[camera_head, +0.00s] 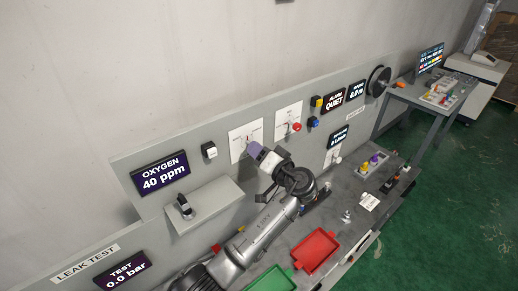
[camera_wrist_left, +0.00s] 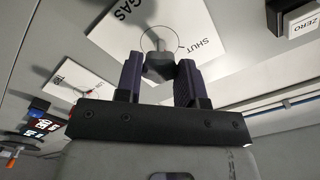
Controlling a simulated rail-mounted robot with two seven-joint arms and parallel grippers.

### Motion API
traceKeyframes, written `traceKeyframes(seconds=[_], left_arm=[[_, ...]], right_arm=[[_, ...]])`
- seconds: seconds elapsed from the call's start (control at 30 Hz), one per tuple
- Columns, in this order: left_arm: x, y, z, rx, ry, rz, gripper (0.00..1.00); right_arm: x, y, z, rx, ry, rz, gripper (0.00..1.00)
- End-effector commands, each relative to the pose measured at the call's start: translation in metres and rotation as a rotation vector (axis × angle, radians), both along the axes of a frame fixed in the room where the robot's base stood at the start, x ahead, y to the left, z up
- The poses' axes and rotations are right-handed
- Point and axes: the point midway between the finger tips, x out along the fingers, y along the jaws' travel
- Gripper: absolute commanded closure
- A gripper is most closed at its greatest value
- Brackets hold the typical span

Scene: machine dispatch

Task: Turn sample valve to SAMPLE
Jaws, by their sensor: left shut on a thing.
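The sample valve's white plate (camera_head: 238,142) is on the grey panel; it also shows in the left wrist view (camera_wrist_left: 205,32), with the words GAS and SHUT legible. No SAMPLE mark is readable. The valve's grey knob (camera_wrist_left: 158,66) stands out from a thin ring drawn on the plate. My left gripper (camera_head: 256,153) is at the plate, its two dark purple fingers (camera_wrist_left: 160,76) on either side of the knob and shut on it. In the head view the gripper hides the knob. My right gripper is in neither view.
A second white plate (camera_head: 288,118) with a red knob (camera_head: 296,127) is just to the right. An OXYGEN display (camera_head: 160,178) reads 40 ppm at left, above a small shelf (camera_head: 205,207). A red tray (camera_head: 316,251) and green tray (camera_head: 270,281) lie on the bench below.

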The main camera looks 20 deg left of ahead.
Motion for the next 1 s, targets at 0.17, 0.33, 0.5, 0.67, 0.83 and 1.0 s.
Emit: traceKeyframes(seconds=[0.17, 0.33, 0.5, 0.67, 0.83, 1.0], left_arm=[[0.0, 0.0, 0.003, 0.087, 0.144, 0.0, 0.88], [0.0, 0.0, 0.003, 0.17, 0.277, 0.0, 0.88], [0.0, 0.0, 0.003, 0.245, 0.398, 0.0, 0.88], [0.0, 0.0, 0.003, 0.304, 0.49, 0.0, 0.88], [0.0, 0.0, 0.003, 0.351, 0.564, -0.001, 0.88], [0.0, 0.0, 0.002, 0.38, 0.611, -0.001, 0.88]], right_arm=[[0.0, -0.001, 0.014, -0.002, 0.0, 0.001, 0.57], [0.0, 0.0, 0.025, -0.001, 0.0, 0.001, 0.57], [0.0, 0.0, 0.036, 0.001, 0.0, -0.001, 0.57], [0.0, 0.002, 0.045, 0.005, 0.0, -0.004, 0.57], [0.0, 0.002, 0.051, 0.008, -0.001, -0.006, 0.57], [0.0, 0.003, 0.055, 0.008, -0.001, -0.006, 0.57]])
